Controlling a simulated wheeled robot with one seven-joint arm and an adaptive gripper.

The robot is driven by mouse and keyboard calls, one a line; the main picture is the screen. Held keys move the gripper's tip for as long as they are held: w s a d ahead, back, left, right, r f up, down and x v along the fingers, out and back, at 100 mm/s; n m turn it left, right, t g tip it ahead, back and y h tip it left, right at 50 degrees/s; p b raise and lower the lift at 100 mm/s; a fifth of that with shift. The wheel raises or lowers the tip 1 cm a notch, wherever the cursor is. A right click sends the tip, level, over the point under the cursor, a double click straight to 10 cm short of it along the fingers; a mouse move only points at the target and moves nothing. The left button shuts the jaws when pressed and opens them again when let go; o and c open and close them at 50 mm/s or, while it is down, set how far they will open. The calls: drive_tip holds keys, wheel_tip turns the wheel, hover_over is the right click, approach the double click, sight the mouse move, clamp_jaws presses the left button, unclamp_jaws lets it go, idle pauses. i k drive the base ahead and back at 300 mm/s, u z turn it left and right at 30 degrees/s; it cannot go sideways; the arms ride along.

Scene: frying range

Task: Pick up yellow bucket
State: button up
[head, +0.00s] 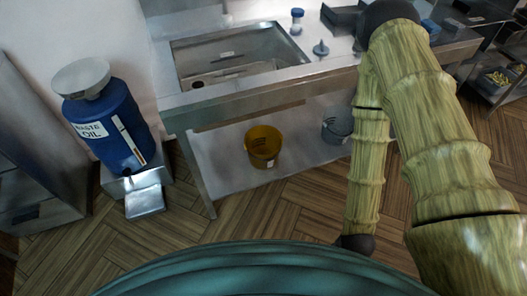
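A yellow bucket (263,149) stands upright on the low shelf under the steel sink counter, near the middle of the head view. Its open top faces up and its inside looks empty. My arm, with a bamboo-like surface, reaches down the right side of the view. My gripper cannot be made out in this view, so I cannot see its fingers or whether it holds anything. No part of my arm touches the bucket.
A grey bucket (337,128) stands right of the yellow one on the lower shelf (215,165). The steel counter (240,101) overhangs both. A blue waste oil drum (107,128) stands at left. Wooden floor (262,213) is clear before the shelf.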

sight(262, 143)
drive_tip(key=k, duration=1)
drive_tip(key=u, duration=1.05)
drive_tip(key=i, duration=1)
drive_tip(key=z, duration=0.5)
drive_tip(key=i, duration=0.75)
drive_tip(key=z, duration=0.55)
